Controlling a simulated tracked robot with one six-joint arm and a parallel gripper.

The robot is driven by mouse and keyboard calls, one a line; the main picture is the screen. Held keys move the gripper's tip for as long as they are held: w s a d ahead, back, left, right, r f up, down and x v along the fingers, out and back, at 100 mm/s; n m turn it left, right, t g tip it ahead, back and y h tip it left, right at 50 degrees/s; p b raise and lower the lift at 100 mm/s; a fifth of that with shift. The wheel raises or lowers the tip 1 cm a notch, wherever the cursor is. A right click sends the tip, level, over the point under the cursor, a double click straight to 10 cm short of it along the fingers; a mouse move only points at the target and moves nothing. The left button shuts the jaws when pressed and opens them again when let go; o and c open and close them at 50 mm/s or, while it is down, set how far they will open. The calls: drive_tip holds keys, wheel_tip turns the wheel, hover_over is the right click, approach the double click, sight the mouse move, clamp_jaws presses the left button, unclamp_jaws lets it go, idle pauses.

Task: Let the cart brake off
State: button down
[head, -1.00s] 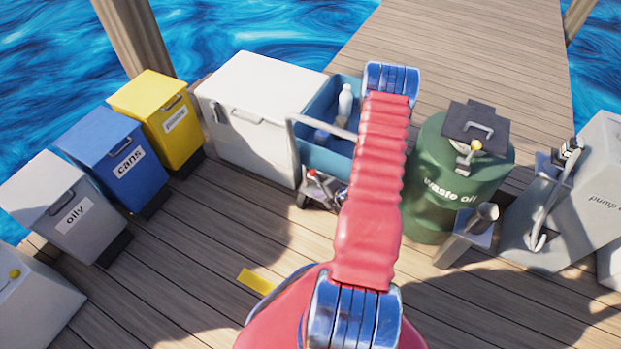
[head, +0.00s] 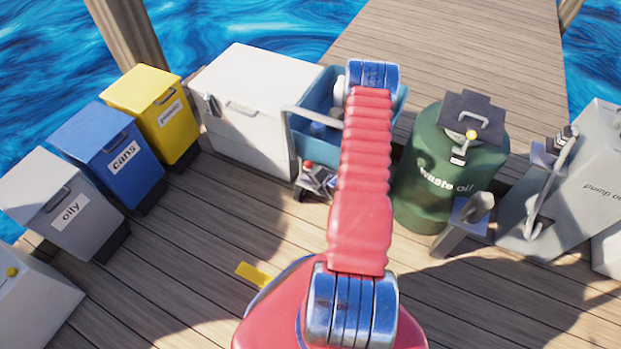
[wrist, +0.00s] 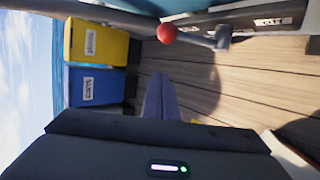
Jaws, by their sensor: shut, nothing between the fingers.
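The cart (head: 293,140) is a blue tub with a pale push bar, behind my red arm in the head view. Its brake lever has a red knob (head: 308,164) low on the near side. In the wrist view the red knob (wrist: 166,33) sits on a grey lever beside a labelled plate (wrist: 272,21). My gripper (wrist: 159,78) shows there as dark bluish fingers, shut and empty. The knob appears just beyond the fingertips, with a visible gap. In the head view my arm hides part of the cart, and I cannot clearly make out the gripper.
A white chest (head: 255,105) stands left of the cart. Yellow (head: 158,110), blue (head: 105,150) and grey (head: 60,205) bins line the left.

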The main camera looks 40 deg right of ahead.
drive_tip(key=w+d+f, duration=0.2)
drive_tip(key=w+d, duration=0.1)
drive_tip(key=w, duration=0.1)
drive_tip(key=shift+w+d+f, duration=0.25)
drive_tip(key=shift+d+f, duration=0.05)
drive_tip(key=shift+d, duration=0.1)
idle(0.4)
drive_tip(key=shift+s+d+r, duration=0.25)
drive_tip(key=shift+s+d, duration=0.05)
drive_tip(key=shift+s, duration=0.4)
drive_tip(key=shift+s+d+r, duration=0.25)
drive_tip(key=shift+s, duration=0.45)
drive_tip(key=shift+w, duration=0.1)
